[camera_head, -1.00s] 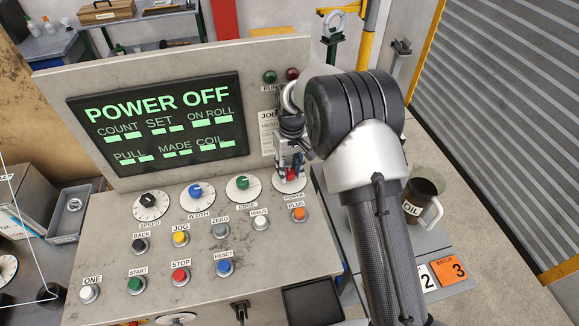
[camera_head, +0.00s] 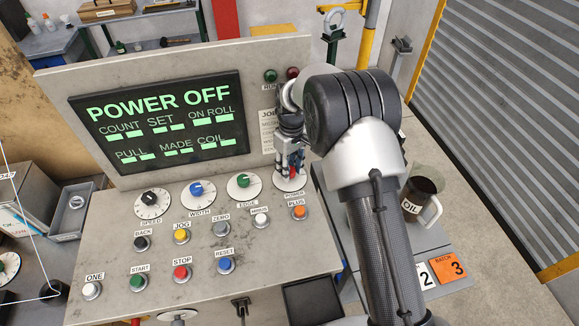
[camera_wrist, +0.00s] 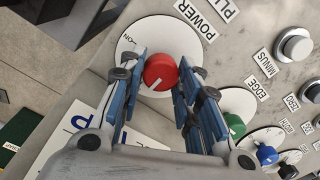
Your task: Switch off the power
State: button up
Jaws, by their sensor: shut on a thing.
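The red power knob (camera_wrist: 161,73) sits on a round white dial plate (camera_wrist: 135,35) beside the POWER label (camera_wrist: 196,18). A white mark shows on the knob's lower part in the wrist view, turned away from the ON print at upper left. My gripper (camera_wrist: 163,78) has its two blue-padded fingers on either side of the knob, shut on it. In the head view my gripper (camera_head: 291,172) is at the right end of the dial row and partly hides the knob. The display (camera_head: 160,120) reads POWER OFF in green letters.
Left of the power knob are the green edge knob (camera_head: 243,181), blue width knob (camera_head: 196,188) and black speed knob (camera_head: 149,198). Several push buttons sit below, with the orange plus button (camera_head: 300,212) closest. An oil jug (camera_head: 420,200) stands right of my arm.

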aim_at(291, 168)
jog(key=o, duration=1.1)
jog(key=shift+c, duration=0.2)
notch_tip(291, 168, up, 12)
jog(key=shift+w+d, duration=0.15)
jog(key=shift+w, duration=0.05)
